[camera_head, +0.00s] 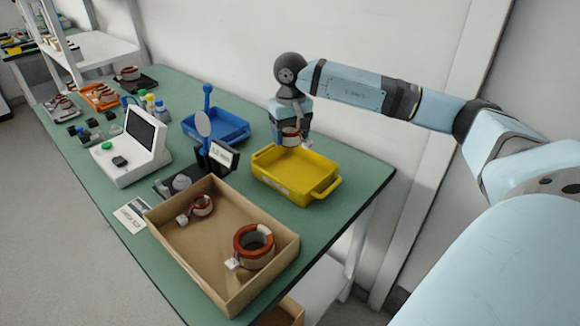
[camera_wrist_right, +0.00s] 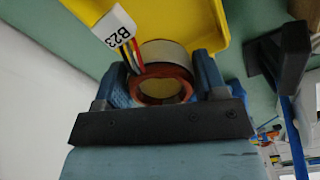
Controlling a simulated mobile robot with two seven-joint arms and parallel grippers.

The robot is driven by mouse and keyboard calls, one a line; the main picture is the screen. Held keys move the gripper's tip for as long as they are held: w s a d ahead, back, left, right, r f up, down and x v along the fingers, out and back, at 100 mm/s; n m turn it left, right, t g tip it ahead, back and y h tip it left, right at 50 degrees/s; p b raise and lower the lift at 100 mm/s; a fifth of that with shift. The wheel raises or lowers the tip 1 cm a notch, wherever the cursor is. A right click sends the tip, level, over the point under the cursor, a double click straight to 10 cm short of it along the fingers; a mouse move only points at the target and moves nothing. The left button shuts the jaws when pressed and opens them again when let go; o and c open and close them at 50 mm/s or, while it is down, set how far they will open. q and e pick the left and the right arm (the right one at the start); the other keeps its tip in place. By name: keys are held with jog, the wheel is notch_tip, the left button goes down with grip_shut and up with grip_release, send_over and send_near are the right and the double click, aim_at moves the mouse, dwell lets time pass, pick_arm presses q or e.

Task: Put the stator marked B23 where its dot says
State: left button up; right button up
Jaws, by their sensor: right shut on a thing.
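My right gripper (camera_head: 291,130) is shut on a copper-and-white ring stator (camera_head: 291,139). In the right wrist view the stator (camera_wrist_right: 163,57) sits between both blue fingers, and its white tag (camera_wrist_right: 117,28) reads B23. Coloured wires run from the tag to the ring. The gripper holds it at the back-left rim of the yellow bin (camera_head: 325,195); its exact height is hard to tell. The yellow bin also shows in the wrist view (camera_wrist_right: 205,25). A blue bin (camera_head: 237,138) stands to its left. No coloured dot is readable on the stator. My left gripper is out of view.
A cardboard box (camera_head: 160,232) with two other stators stands at the front of the green table (camera_head: 350,180).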

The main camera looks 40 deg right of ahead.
aim_at(290, 174)
notch_tip(290, 174, down, 10)
jog(key=shift+b, duration=0.5)
jog(key=shift+f, duration=0.25)
jog(key=o, duration=1.2)
jog(key=shift+r, duration=0.1)
jog(key=shift+o, duration=0.2)
notch_tip(290, 174, up, 12)
jog(key=p, duration=0.1)
jog(key=shift+r, duration=0.15)
